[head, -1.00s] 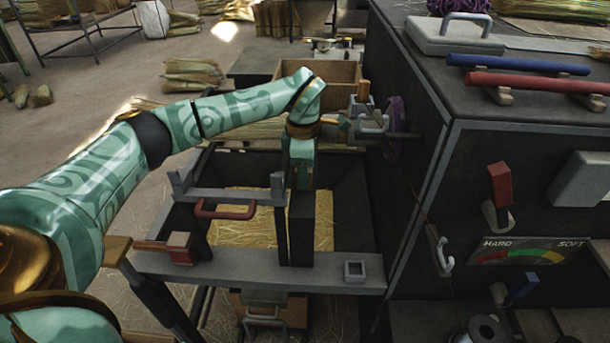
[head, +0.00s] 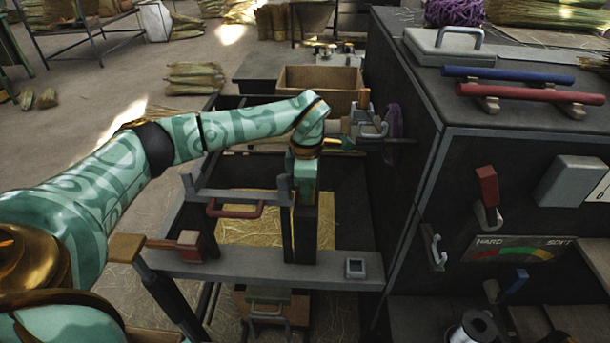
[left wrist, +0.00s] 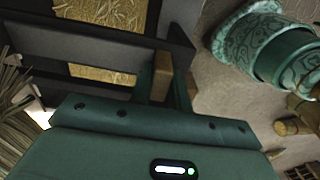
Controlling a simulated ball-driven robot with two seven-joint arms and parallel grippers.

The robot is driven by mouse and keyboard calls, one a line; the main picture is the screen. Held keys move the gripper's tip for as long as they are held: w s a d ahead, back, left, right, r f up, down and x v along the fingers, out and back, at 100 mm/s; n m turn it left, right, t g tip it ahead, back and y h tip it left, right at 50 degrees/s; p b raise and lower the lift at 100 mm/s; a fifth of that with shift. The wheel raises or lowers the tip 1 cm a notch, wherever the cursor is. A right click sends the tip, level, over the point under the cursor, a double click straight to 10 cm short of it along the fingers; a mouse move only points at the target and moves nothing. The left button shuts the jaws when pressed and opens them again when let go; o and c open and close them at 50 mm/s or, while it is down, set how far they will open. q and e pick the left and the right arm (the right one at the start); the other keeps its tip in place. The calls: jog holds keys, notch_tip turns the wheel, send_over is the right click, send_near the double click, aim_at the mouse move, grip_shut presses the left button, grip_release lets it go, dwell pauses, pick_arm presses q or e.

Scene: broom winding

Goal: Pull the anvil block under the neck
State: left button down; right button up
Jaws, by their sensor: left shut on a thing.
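My left gripper (head: 304,184) points down at the dark upright post (head: 302,238) of the grey frame over the straw bed. Its fingertips are hidden in the head view. In the left wrist view, its two fingers (left wrist: 167,78) are shut on a tan piece (left wrist: 161,73) beside a dark bar. I cannot tell whether this piece belongs to the anvil block, which I cannot pick out surely. A horizontal clamp (head: 368,127) with a purple disc (head: 396,120) is behind and right of the gripper. My right gripper is not in view.
The dark machine (head: 408,165) walls off the right side. A red handle (head: 235,211) and a red block (head: 190,243) are left of the gripper. The grey front ledge (head: 240,267) carries a small square socket (head: 355,268). Straw (head: 255,228) lies below the frame.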

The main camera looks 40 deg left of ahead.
pick_arm(q)
jog(key=shift+r, duration=0.15)
jog(key=shift+w, duration=0.2)
jog(key=c, duration=1.3)
grip_release()
jog(key=shift+a, duration=0.1)
jog(key=shift+r, duration=0.1)
notch_tip(320, 180, up, 16)
jog(key=p, duration=0.4)
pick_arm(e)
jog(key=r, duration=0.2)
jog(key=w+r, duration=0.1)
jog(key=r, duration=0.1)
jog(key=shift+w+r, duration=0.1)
